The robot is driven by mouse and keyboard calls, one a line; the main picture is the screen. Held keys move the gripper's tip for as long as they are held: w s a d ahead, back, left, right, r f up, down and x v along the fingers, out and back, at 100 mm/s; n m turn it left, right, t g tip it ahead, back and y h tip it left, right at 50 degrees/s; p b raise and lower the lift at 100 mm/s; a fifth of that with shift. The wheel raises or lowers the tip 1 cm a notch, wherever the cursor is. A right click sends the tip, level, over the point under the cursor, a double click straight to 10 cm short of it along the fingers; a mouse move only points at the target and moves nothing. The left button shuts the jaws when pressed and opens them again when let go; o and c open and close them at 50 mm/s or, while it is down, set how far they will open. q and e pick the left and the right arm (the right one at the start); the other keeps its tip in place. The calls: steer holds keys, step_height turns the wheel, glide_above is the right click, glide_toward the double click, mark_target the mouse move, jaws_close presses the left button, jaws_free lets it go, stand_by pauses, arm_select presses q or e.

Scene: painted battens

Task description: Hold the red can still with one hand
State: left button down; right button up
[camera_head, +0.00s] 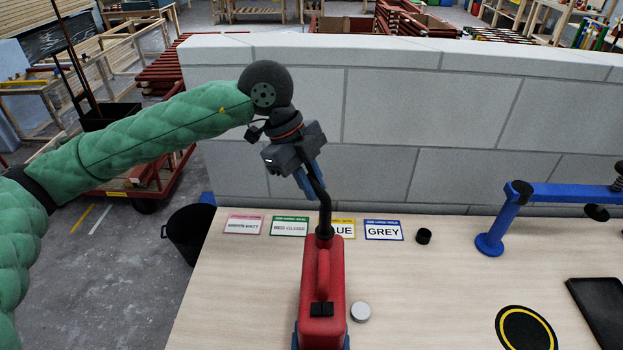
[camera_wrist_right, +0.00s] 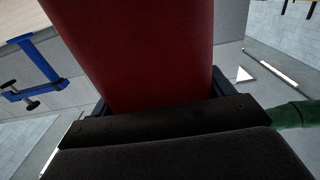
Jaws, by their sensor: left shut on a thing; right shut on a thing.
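The red can (camera_head: 322,288) stands upright near the table's front edge, with a handle on top and a bent black spout (camera_head: 324,205) rising from its far end. My left gripper (camera_head: 311,183) reaches down from above and is shut on the spout near its upper end. My right gripper (camera_wrist_right: 158,95) is shut on the can's body, with a dark finger on each side of the red surface in the right wrist view. In the head view only bits of blue beside the can's lower end show; the rest of my right arm is out of sight.
A pale round lid (camera_head: 360,312) lies right of the can. Several label cards (camera_head: 384,230) and a black cap (camera_head: 424,236) lie farther back. A blue clamp-like stand (camera_head: 497,235), a black-and-yellow disc (camera_head: 526,328) and a black tray (camera_head: 599,312) are at right. A block wall (camera_head: 400,130) stands behind.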

arm_select(q)
steer(key=c, duration=1.3)
jaws_free()
steer(key=v, duration=1.2)
steer(key=shift+w+f, duration=0.1)
arm_select(e)
steer(key=o, duration=1.8)
arm_select(q)
steer(key=shift+f, duration=0.1)
